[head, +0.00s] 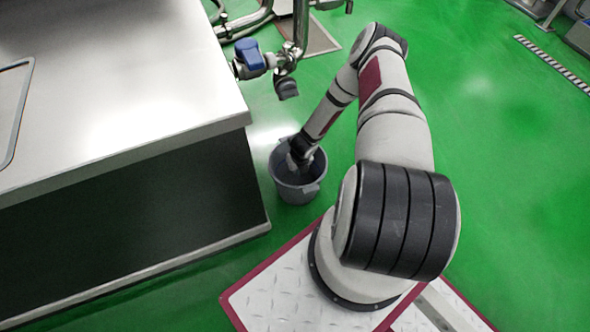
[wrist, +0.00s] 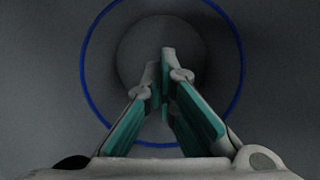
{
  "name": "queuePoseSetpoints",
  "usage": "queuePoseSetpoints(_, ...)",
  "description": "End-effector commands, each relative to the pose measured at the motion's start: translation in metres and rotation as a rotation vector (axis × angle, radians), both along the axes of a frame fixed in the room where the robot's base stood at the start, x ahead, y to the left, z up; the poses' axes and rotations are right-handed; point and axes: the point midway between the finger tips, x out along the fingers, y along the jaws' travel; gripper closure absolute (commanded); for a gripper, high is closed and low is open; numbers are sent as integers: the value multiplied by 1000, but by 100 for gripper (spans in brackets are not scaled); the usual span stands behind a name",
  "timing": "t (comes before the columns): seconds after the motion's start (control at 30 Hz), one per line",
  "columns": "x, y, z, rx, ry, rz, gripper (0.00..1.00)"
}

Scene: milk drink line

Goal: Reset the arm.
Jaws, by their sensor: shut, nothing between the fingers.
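My arm reaches forward and bends down to the left in the head view. My gripper (head: 299,160) is low, over or inside the mouth of a grey bucket (head: 297,193) on the green floor. The fingertips are hidden by the bucket or the arm there. In the wrist view my gripper (wrist: 164,65) has its fingers brought together with nothing between them. Behind them is a dim grey round space with a blue ring (wrist: 238,60) around it.
A steel-topped table (head: 120,85) fills the left, its edge close to the bucket. Metal pipes with a blue-handled valve (head: 250,54) stand just beyond the bucket, near my forearm. The green floor (head: 490,130) to the right is open.

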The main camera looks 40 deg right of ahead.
Motion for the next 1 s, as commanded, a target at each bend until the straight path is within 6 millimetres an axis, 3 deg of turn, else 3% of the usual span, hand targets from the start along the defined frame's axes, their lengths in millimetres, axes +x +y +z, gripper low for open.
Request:
queuePoseSetpoints(0.13, -6, 2, 28, 1, 0, -1, 100)
queuePoseSetpoints(0.3, -11, 4, 47, 2, -1, 0, 100)
queuePoseSetpoints(0.77, -13, 4, 58, 1, 0, 1, 100)
queuePoseSetpoints(1.0, -15, 4, 99, 1, 0, 1, 100)
